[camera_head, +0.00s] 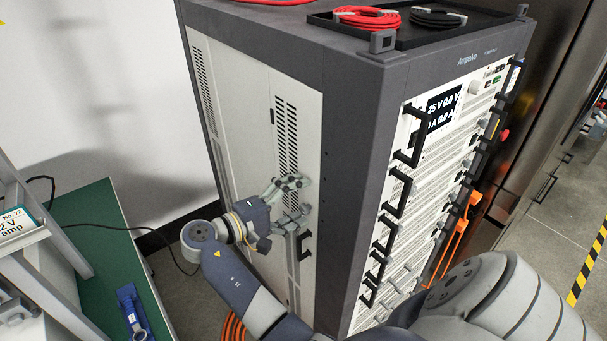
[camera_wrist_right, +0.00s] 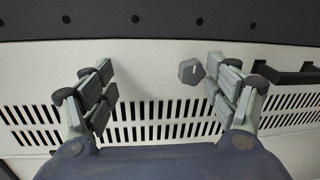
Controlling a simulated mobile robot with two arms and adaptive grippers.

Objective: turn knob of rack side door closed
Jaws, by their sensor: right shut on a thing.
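The rack side door (camera_head: 245,110) is a white panel with vent slots, and it sits flush in the dark grey rack, with no gap that I can see. My right gripper (camera_head: 291,202) is at its front edge, above a black handle (camera_head: 304,245). In the right wrist view, a small grey faceted knob (camera_wrist_right: 191,71) lies between the fingers of my right gripper (camera_wrist_right: 165,92), close to the right-hand finger. The knob is hidden by the fingers in the head view. My left gripper is out of view.
The rack front (camera_head: 425,190) carries several black handles and a lit display (camera_head: 443,108). A black tray (camera_head: 330,22) with red and black cables lies on top. A green table (camera_head: 95,225) stands at left. Orange cable (camera_head: 232,328) lies below my arm.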

